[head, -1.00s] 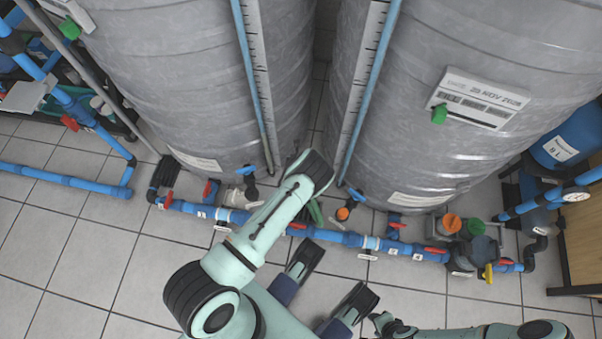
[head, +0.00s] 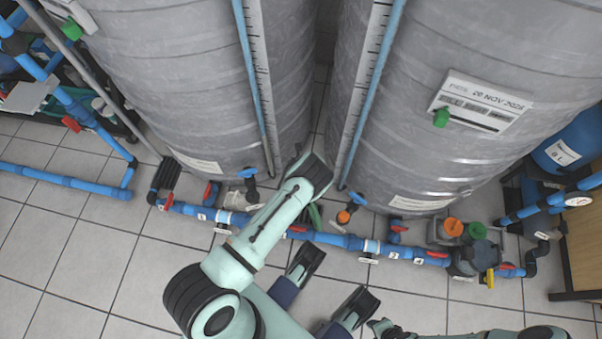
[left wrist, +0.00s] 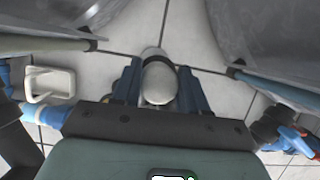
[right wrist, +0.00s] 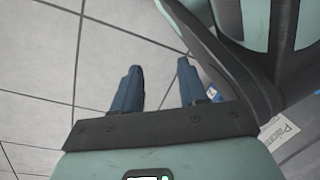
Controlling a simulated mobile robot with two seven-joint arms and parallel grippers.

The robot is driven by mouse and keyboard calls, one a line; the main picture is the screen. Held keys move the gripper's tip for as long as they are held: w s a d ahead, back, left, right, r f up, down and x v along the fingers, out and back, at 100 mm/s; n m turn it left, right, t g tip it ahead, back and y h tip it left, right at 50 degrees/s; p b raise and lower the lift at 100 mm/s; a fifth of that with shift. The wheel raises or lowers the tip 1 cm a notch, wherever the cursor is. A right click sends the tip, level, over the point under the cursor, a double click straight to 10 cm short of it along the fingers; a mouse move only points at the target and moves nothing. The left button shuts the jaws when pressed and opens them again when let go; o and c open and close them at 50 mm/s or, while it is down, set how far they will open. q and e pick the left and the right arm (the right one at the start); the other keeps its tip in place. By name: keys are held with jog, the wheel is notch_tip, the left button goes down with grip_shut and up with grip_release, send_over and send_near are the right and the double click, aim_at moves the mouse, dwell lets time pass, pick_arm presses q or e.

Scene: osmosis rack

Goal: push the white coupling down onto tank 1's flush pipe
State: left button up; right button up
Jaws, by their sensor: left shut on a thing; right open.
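In the left wrist view the white coupling (left wrist: 159,88) is a rounded white piece between the two blue fingers of my left gripper (left wrist: 159,72), which is shut on it. The flush pipe cannot be made out beneath it. In the head view my left wrist hides this gripper and the coupling, low between the two grey tanks (head: 205,80) (head: 455,60). I cannot tell which is tank 1. My right gripper (head: 338,277) is open and empty over the floor, nearer than the pipe line. In the right wrist view its fingers (right wrist: 158,80) are apart with tiles between them.
A blue pipe line (head: 340,240) with red-handled valves runs along the floor before the tanks. Orange (head: 453,227) and green (head: 477,231) caps stand at its right. My left arm crosses above the line. Tiled floor is clear at front left.

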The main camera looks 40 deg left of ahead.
jog(key=w+a+r+t+p, duration=0.1)
jog(key=w+r+t+p, duration=0.2)
jog(key=w+r+p, duration=0.35)
pick_arm(q)
notch_tip(320, 180, up, 20)
pick_arm(e)
jog(key=shift+n+g, duration=0.5)
jog(key=r, duration=0.1)
jog(key=s+a+r, duration=0.1)
jog(key=a+r, duration=0.1)
jog(key=shift+s+a+r, duration=0.1)
jog(key=shift+s+r, duration=0.05)
jog(key=shift+s, duration=0.15)
pick_arm(q)
jog(key=s+a+f+n+g+y, duration=0.1)
jog(key=s+a+n, duration=0.2)
jog(key=s, duration=0.7)
jog(key=s+a+f+n+g+y, duration=0.1)
jog(key=s+a+f+n+g, duration=0.1)
jog(key=s+n, duration=0.6)
jog(key=shift+s+a+n+g+p, duration=0.35)
jog(key=shift+s+a, duration=0.2)
jog(key=shift+s, duration=0.7)
pick_arm(e)
jog(key=shift+s+a+r+y, duration=0.15)
jog(key=shift+s+r+y, duration=0.05)
jog(key=shift+s+y, duration=0.1)
